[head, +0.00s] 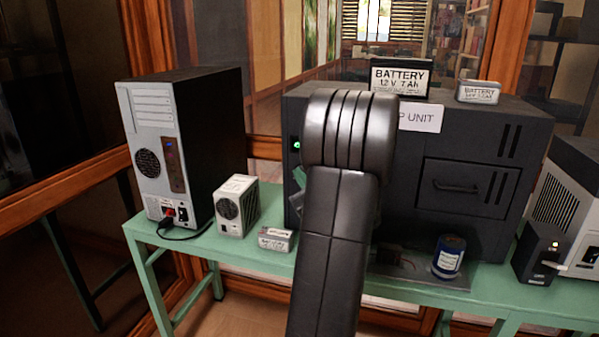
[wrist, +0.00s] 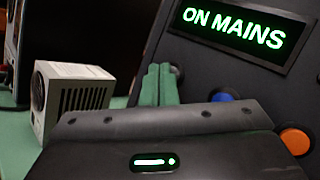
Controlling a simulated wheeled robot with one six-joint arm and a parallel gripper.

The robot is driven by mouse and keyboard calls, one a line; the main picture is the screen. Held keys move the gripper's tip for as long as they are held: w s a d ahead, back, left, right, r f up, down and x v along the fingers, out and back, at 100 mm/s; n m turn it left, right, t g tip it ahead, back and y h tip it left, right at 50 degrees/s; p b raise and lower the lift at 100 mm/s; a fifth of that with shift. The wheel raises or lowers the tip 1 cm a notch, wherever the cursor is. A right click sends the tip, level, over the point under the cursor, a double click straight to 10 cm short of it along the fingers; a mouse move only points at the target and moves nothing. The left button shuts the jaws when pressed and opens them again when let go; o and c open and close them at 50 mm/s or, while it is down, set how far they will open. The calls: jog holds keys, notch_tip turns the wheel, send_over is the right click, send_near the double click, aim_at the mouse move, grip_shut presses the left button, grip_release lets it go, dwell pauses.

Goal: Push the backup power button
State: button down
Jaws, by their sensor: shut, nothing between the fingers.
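The large dark backup unit (head: 470,140) stands on the green bench, its label partly hidden so only "P UNIT" reads. In the wrist view its dark panel (wrist: 185,55) carries a lit "ON MAINS" display (wrist: 233,30), a blue button (wrist: 222,96) partly hidden by my gripper's body, and an orange button (wrist: 295,140). No label shows which is the backup power button. My gripper (wrist: 160,84) is shut and empty, its green fingers left of the blue button and below the display. I cannot tell whether the fingers touch the panel. In the head view my arm hides most of the gripper.
A computer tower (head: 160,140), a small vented white box (head: 237,205) and a small battery (head: 275,239) stand to the left. A blue can (head: 449,256) and a small black box (head: 537,255) are on the right. Batteries (head: 400,80) sit on top of the unit.

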jog(key=shift+s+a, duration=0.15)
jog(key=shift+s, duration=0.3)
jog(key=shift+b, duration=0.3)
jog(key=s+a+b, duration=0.1)
jog(key=s+a, duration=0.1)
jog(key=s, duration=0.3)
jog(key=shift+s+b, duration=0.3)
jog(key=shift+s, duration=0.05)
jog(key=shift+d, duration=0.1)
